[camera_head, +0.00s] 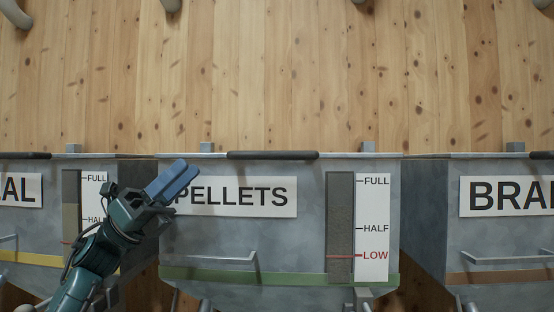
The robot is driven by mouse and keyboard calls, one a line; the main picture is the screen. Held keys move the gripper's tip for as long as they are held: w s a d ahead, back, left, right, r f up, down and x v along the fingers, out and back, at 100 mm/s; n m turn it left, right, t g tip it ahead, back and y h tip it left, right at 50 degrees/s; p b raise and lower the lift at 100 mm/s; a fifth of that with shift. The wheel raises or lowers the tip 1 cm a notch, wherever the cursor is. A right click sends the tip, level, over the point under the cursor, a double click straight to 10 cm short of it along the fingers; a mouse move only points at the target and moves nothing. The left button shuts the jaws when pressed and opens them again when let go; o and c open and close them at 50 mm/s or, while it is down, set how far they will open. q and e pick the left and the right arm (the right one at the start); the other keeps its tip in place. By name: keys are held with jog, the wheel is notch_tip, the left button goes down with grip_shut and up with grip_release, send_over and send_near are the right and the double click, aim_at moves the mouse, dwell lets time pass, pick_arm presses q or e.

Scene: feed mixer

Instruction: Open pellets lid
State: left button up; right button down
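The pellets bin (225,233) is a grey metal bin in the middle with a white "PELLETS" label. Its lid (365,156) shows almost edge-on as a thin line along the top and lies closed. A dark bar handle (272,155) runs along the middle of the lid's front edge. My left gripper (186,168) has blue fingers lying side by side, shut with nothing seen between them. It is in front of the bin's upper left corner, left of the handle and apart from it, covering the label's left end. My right gripper is out of view.
A bin with a label ending in "AL" (20,190) stands at left and one labelled "BRA..." (507,196) at right. A lower bar handle (210,259) sticks out of the pellets bin's front. A plank wall (290,75) rises behind.

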pick_arm(q)
jog(key=p, duration=0.2)
send_near(269, 156)
jog(key=a+x, duration=0.1)
jog(key=x, duration=0.5)
jog(key=p+x, duration=0.1)
jog(key=x, duration=0.2)
jog(key=shift+w+d, duration=0.3)
jog(key=shift+d, duration=0.05)
jog(key=shift+w+d+r+p, duration=0.15)
jog(key=shift+d+r+p, duration=0.2)
jog(key=shift+d, duration=0.2)
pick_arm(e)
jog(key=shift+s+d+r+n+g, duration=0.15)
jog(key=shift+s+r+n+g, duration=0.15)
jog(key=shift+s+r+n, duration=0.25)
pick_arm(q)
jog(key=shift+c, duration=0.2)
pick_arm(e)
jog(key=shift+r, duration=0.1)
pick_arm(q)
grip_shut()
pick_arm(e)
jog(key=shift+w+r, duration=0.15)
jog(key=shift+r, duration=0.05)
